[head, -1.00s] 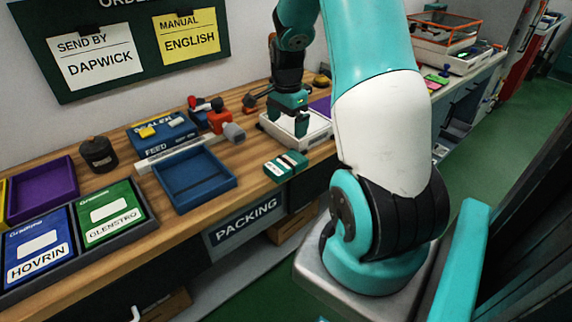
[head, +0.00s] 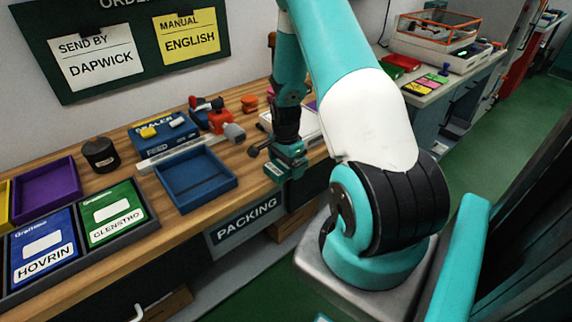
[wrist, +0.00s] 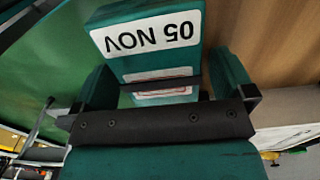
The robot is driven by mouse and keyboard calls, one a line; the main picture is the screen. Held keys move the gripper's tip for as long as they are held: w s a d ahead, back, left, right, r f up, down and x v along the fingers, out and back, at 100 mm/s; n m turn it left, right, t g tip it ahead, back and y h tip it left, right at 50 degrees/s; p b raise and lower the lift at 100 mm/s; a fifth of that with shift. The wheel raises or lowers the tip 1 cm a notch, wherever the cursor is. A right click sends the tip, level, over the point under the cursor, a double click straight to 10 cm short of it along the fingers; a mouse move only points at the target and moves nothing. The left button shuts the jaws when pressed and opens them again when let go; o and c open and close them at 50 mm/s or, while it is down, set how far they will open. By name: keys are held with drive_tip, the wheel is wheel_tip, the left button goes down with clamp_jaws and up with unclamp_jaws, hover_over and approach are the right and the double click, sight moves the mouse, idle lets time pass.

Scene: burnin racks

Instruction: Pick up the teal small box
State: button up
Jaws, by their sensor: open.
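The teal small box (wrist: 150,68) shows in the wrist view with a white label reading "05 NOV", upside down there. It lies between the two teal fingers of my gripper (wrist: 165,82), one on each side, with a gap visible at least on the left. My gripper is open and not closed on it. In the head view my gripper (head: 286,168) is low at the front edge of the wooden bench, over the box's spot. The box is mostly covered there, and I cannot tell its outline from the gripper.
A blue tray (head: 226,180) stands just left of my gripper on the bench (head: 184,222). A white tray (head: 309,129) is behind my arm. The bench's front edge is close to my gripper.

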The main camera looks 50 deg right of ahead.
drive_tip(key=c, duration=1.1)
drive_tip(key=shift+o, duration=0.2)
